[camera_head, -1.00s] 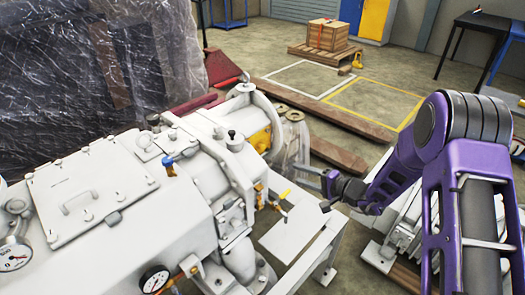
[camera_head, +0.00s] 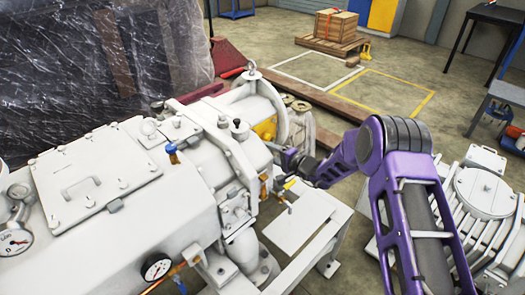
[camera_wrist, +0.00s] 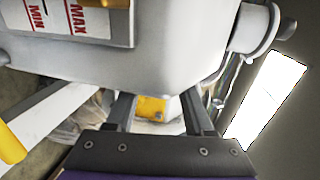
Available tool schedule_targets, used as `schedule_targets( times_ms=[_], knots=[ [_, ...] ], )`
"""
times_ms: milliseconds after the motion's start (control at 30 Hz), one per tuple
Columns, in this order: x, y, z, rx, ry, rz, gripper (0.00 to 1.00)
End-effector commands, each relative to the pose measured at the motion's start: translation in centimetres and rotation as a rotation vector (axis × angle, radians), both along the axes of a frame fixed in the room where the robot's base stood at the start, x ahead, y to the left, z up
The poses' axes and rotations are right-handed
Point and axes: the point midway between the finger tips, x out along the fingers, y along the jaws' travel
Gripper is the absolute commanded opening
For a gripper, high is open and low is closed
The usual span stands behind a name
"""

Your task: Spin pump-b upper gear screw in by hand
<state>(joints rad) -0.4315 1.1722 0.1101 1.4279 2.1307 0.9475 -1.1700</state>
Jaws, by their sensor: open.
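The white pump (camera_head: 150,190) fills the left and middle of the head view. My gripper (camera_head: 276,154) reaches from the right to the pump's right end, close to its side. In the wrist view the two fingers of my gripper (camera_wrist: 157,112) are spread apart, with nothing seen held between them. A white housing (camera_wrist: 170,65) with a MIN/MAX gauge lies just ahead of them and a yellow part (camera_wrist: 150,107) shows in the gap. I cannot make out the upper gear screw in either view.
Small valves with a yellow handle (camera_head: 289,184) stick out beside my gripper. A white frame (camera_head: 312,240) stands below. Another ribbed white machine (camera_head: 485,190) is at the right. Open floor with a yellow outline (camera_head: 390,92) lies behind.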

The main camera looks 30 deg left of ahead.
Motion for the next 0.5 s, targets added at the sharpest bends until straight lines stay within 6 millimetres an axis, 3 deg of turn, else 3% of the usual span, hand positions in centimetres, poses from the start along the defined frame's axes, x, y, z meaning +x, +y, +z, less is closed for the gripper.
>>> schedule_targets(
  times_ms=[200, 500],
  knots=[
    [0.5, 1.7, -0.4, -0.001, -0.001, -0.001, 0.53],
    [0.6, 1.9, -0.4, -0.001, 0.000, -0.001, 0.53]
  ],
)
